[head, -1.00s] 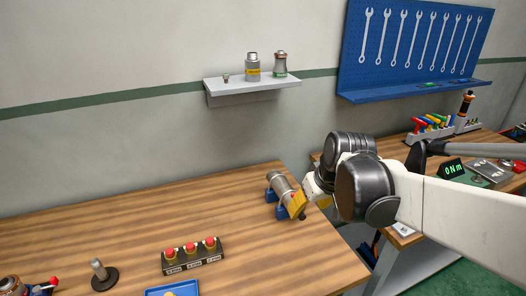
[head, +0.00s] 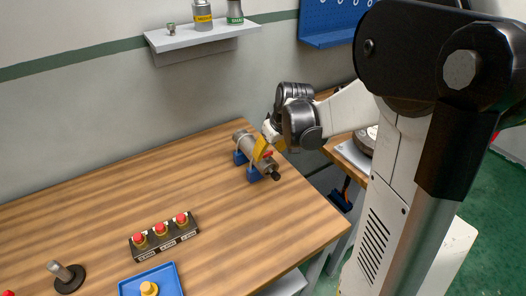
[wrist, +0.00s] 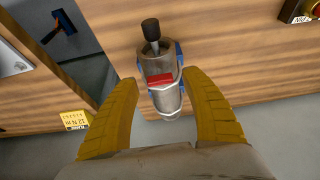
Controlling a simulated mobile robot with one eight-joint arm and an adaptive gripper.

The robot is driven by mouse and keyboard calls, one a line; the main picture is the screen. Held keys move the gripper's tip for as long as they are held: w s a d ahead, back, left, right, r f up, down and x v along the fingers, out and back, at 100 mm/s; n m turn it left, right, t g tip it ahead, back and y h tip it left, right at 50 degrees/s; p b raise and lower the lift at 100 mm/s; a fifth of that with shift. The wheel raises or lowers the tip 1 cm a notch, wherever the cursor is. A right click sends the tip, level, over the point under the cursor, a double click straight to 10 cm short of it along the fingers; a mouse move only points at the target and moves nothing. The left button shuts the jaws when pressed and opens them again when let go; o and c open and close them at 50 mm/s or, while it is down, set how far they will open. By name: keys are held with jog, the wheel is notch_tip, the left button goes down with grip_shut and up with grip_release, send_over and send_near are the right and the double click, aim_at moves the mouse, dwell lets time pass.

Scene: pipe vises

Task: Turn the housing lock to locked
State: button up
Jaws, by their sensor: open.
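The housing, a grey metal cylinder (head: 243,137), lies in blue vise supports (head: 254,175) near the right end of the wooden table. It also shows in the wrist view (wrist: 158,66). A red piece (wrist: 161,80) sits on its side, and a short rod with a black knob (wrist: 151,29) sticks out from one end. I cannot tell which of these is the lock. My gripper (wrist: 160,84), with yellow fingers, is open over the housing, one finger on each side of the red piece. Whether the fingers touch the housing is unclear.
A box with red buttons (head: 162,236), a blue tray (head: 147,279) with a yellow part, and a post on a black base (head: 67,276) stand farther left on the table. A wall shelf (head: 203,37) holds canisters. The table's right edge is close to the housing.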

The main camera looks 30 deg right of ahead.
jog(key=shift+w+f, duration=0.2)
jog(key=shift+f, duration=0.15)
jog(key=c, duration=1.2)
